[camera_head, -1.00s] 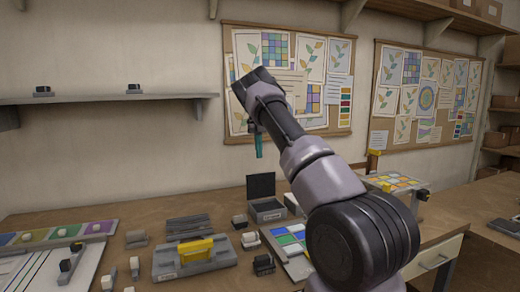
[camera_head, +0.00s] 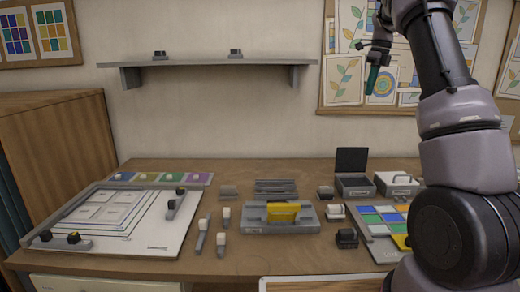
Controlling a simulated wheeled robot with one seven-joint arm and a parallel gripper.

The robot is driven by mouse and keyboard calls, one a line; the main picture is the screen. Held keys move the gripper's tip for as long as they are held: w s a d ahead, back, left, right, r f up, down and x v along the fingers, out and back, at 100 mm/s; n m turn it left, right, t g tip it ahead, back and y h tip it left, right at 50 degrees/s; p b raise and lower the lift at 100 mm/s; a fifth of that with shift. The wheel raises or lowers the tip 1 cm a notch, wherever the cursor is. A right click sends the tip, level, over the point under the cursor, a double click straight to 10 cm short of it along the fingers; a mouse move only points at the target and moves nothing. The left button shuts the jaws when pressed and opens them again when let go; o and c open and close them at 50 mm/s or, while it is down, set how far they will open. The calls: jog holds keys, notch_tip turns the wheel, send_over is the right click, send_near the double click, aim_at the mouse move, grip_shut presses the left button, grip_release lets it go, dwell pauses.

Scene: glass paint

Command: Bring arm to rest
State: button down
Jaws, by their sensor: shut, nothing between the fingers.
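My arm stands raised at the right of the head view, its upper links rising out of the top edge. My gripper (camera_head: 373,78) hangs high in front of the wall, to the left of the arm links, with its teal fingers pointing down. It looks shut, with nothing seen between the fingers. It is well above the workbench (camera_head: 330,260) and apart from everything on it.
A white board with frames (camera_head: 155,237) lies at the bench's left. A grey tray with a yellow block (camera_head: 283,212) is mid-bench, beside several small tools. An open dark-lidded box (camera_head: 355,186) stands behind. A shelf (camera_head: 210,62) and a pinboard (camera_head: 345,100) are on the wall.

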jog(key=s+a+r+n+t, duration=0.1)
jog(key=s+a+r+n, duration=0.25)
jog(key=s, duration=0.35)
jog(key=s+a+r+n+t+y, duration=0.1)
jog(key=s+a+r+n, duration=0.1)
jog(key=s+n, duration=0.35)
jog(key=s+a+r+n+t, duration=0.1)
jog(key=s+a+r+n, duration=0.1)
jog(key=s+n, duration=0.35)
jog(key=s+a+f+n+t, duration=0.1)
jog(key=s+a+f+n, duration=0.1)
jog(key=s, duration=0.4)
jog(key=s+a+f+n+t, duration=0.1)
jog(key=s+a+n, duration=0.2)
jog(key=s+n, duration=0.2)
jog(key=s+a+f+n+t, duration=0.2)
jog(key=s+n, duration=0.1)
jog(key=s, duration=0.5)
jog(key=shift+a+f+h, duration=0.2)
jog(key=shift+f+h, duration=0.1)
